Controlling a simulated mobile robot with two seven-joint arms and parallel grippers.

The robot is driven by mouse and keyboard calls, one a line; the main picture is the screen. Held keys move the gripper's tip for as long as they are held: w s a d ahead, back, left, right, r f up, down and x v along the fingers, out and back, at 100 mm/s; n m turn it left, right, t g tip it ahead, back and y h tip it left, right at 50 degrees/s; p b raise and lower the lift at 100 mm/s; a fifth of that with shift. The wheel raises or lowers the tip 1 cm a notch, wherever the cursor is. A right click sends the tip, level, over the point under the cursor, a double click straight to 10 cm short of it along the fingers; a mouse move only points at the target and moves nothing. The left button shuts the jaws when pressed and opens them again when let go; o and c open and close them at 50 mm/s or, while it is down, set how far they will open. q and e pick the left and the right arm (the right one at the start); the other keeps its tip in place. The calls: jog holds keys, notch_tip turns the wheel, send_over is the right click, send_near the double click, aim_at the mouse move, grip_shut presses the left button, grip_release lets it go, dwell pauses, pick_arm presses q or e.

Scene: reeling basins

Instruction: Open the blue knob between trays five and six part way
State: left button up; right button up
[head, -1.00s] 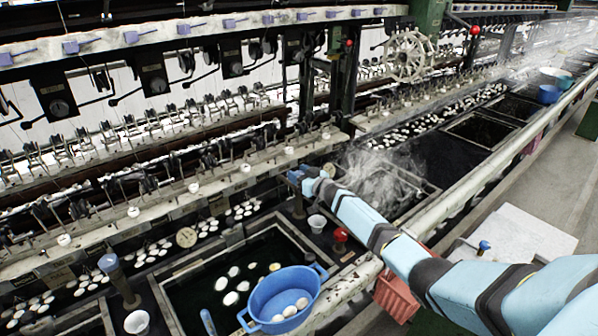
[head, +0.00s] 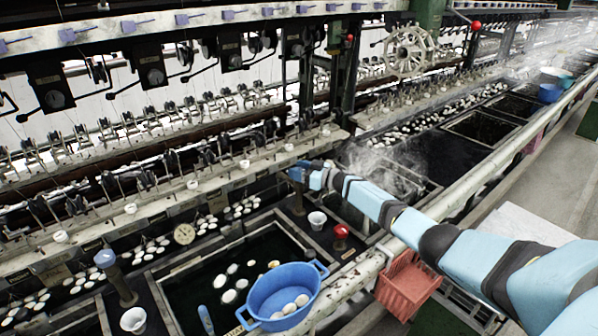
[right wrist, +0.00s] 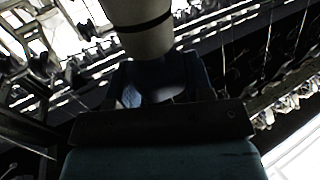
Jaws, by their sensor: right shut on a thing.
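My right arm reaches in from the lower right of the head view. Its gripper (head: 300,173) is at the top of a dark post (head: 298,203) between two basins and is shut on the knob there. The jaws hide the knob's cap, so its colour and how far it is turned do not show. In the right wrist view a dark blue part (right wrist: 160,78) and a pale grey cylinder lie close to the camera, and the grip is unclear. Another post with a blue knob (head: 105,258) stands free at the left. My left gripper is out of view.
A blue bowl (head: 270,311) with white cocoons sits at the near basin. A red knob (head: 342,231), white cup (head: 317,220) and red basket (head: 408,287) are near my arm. A pale rail (head: 440,207) runs beneath it. Steam rises behind the gripper.

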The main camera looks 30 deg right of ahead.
jog(key=o, duration=0.9)
jog(key=v, duration=1.3)
jog(key=shift+s+d, duration=0.15)
jog(key=shift+s, duration=0.2)
